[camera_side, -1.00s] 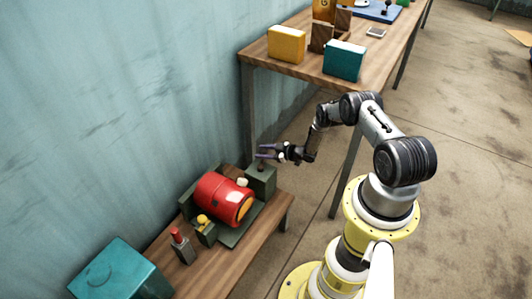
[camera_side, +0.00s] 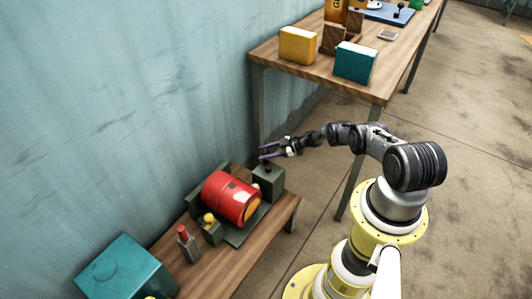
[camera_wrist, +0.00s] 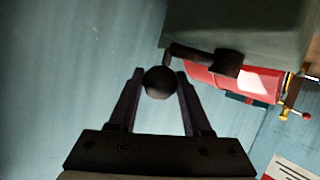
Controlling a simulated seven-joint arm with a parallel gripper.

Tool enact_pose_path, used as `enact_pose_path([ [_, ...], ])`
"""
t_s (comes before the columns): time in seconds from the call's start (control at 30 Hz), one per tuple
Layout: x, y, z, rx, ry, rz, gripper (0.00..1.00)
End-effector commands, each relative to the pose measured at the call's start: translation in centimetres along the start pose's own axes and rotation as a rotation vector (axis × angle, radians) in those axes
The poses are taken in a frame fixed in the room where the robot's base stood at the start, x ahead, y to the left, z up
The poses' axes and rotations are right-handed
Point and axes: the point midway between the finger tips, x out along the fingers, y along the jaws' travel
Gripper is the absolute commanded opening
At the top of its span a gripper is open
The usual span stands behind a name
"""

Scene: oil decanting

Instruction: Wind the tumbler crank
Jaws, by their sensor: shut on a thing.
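The tumbler's red drum (camera_side: 231,198) lies on its side in a dark green frame (camera_side: 243,236) on the low wooden bench. A green block (camera_side: 268,180) stands at its far right end. My gripper (camera_side: 265,151) is just above that block. In the wrist view, my gripper (camera_wrist: 159,80) has its two fingers shut on a dark round knob (camera_wrist: 160,83). A dark crank arm (camera_wrist: 203,59) shows beside the knob, in front of the red drum (camera_wrist: 240,80). The joint between knob and crank arm is not clear.
A yellow knob (camera_side: 208,218) and a grey holder with a red top (camera_side: 187,243) are left of the drum. A teal box (camera_side: 126,266) is at lower left. The taller table (camera_side: 305,68) carries a yellow box (camera_side: 298,45) and a teal box (camera_side: 356,62).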

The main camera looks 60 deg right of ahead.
Motion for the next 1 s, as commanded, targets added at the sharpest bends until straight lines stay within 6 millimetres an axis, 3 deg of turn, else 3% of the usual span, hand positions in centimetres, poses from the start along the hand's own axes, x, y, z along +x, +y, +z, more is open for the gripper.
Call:
enact_pose_path([
  [0.5, 0.18, -0.02, -0.22, -0.005, 0.006, -0.01, 0.0],
  [0.53, 0.18, -0.02, -0.22, -0.005, 0.006, -0.01, 0.53],
  [0.67, 0.15, -0.02, -0.18, -0.004, 0.006, -0.01, 0.76],
  [1.0, 0.0, 0.01, -0.1, -0.004, 0.004, -0.009, 0.78],
])
